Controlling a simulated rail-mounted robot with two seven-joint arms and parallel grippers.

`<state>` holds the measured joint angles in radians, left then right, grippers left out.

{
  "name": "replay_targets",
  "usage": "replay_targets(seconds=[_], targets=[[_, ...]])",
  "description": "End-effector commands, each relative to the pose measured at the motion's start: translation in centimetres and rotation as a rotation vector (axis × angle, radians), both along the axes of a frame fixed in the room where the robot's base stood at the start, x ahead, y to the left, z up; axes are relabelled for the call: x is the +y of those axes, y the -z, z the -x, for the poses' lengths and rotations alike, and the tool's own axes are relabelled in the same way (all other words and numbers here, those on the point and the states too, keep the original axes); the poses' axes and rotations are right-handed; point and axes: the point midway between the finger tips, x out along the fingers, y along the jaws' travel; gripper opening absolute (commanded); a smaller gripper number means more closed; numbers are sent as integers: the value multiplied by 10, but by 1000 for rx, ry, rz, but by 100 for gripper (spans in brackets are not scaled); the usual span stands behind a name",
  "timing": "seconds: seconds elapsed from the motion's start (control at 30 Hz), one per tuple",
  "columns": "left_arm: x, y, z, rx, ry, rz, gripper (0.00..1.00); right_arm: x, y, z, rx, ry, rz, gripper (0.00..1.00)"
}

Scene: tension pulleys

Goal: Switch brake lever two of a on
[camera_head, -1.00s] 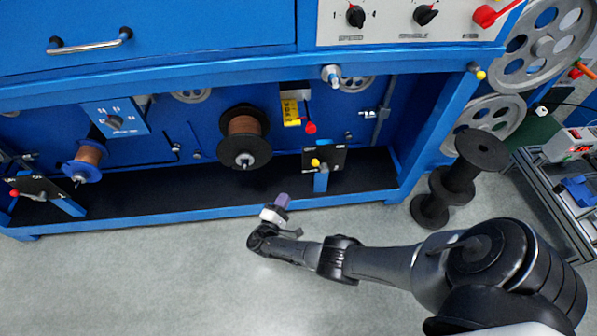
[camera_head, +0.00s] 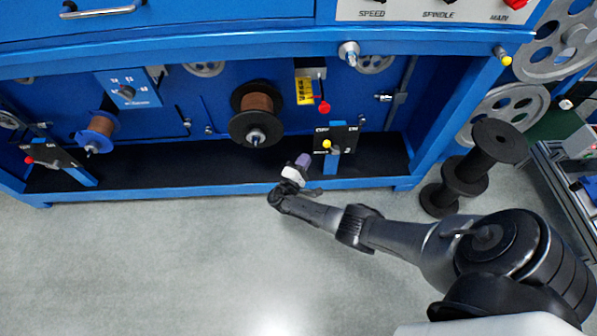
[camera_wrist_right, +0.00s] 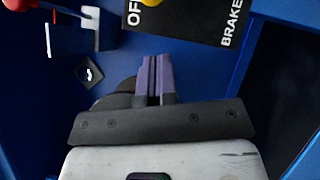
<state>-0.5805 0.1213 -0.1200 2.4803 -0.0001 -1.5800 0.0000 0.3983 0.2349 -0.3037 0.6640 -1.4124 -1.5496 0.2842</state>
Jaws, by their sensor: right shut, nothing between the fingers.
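A black brake plate (camera_head: 345,138) with a yellow-knobbed lever (camera_head: 327,145) stands on a blue post at the front of the blue machine. In the right wrist view the plate (camera_wrist_right: 205,15) reads "OFF" and "BRAKE", and the yellow knob (camera_wrist_right: 152,2) is cut by the top edge. Another black plate (camera_head: 52,154) with a red-knobbed lever (camera_head: 28,160) stands at the far left. The fingertips (camera_wrist_right: 155,78) point toward the plate. My left gripper is not in view.
A copper spool (camera_head: 257,118) hangs left of the plate. A red ball knob (camera_head: 324,107) sits under a yellow tag above it. Stacked black spools (camera_head: 465,175) stand to the right. The floor (camera_head: 150,260) in front is clear.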

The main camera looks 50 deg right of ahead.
Motion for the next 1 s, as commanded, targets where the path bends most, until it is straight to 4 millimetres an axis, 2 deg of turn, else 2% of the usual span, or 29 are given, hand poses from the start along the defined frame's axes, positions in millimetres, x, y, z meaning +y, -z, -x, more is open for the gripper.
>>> replay_targets(seconds=[0.13,0.4,1.0], targets=[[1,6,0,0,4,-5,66,-25,-4,-1,0,2,0,0],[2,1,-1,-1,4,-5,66,-45,-14,16,0,0,-1,0],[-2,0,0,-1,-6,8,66,-51,-17,21,0,1,-2,0]])
